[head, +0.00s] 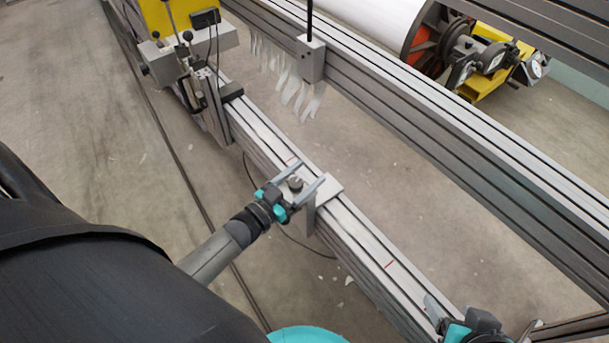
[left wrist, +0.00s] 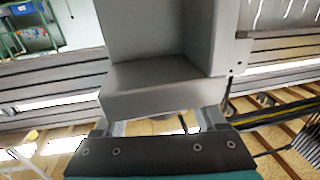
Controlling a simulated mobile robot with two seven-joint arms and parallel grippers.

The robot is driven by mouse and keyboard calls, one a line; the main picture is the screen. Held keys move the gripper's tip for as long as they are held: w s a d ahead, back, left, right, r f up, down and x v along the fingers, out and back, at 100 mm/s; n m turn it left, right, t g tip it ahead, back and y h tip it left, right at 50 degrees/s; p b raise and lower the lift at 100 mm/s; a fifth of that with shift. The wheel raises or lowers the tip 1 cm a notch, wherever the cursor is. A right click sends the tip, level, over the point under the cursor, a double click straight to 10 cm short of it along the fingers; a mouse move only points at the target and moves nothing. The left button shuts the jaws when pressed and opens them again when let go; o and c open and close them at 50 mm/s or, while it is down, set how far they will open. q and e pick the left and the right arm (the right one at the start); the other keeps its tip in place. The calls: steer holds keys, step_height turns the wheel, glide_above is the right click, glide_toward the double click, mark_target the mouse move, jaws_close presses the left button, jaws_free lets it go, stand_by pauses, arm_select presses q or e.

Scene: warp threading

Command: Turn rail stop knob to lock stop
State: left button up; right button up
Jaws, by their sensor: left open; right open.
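The rail stop (head: 327,190) is a grey metal block on the long aluminium rail (head: 350,232) in the middle of the head view. Its small dark round knob (head: 296,184) stands on the left side. My left gripper (head: 310,172) is open, with one finger on each side of the knob; I cannot tell whether they touch it. In the left wrist view a grey stepped block (left wrist: 155,85) fills the space ahead of the fingers, and the knob cannot be made out. My right gripper (head: 468,322) is open at the bottom right, near the rail, partly cut off.
Red marks (head: 389,265) lie on the rail. A lever mechanism (head: 190,70) is mounted farther up it. A parallel beam (head: 440,130) runs behind, with a hanging grey block (head: 311,58) and pale strips. A white roll (head: 375,25) stands beyond. Floor beside the rail is mostly clear.

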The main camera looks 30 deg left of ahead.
arm_select(q)
jaws_close()
stand_by(0.5)
steer(key=m+g+h+b, duration=0.1)
steer(key=m+h, duration=0.1)
steer(key=h, duration=0.1)
steer(key=shift+d, duration=0.2)
steer(key=shift+s+d+m+g+h, duration=0.2)
steer(key=shift+m+g+h, duration=0.1)
steer(key=shift+m+h, duration=0.15)
arm_select(e)
steer(key=w+a+t, duration=0.1)
steer(key=w+a+t+y, duration=0.1)
steer(key=shift+a, duration=0.3)
arm_select(q)
jaws_free()
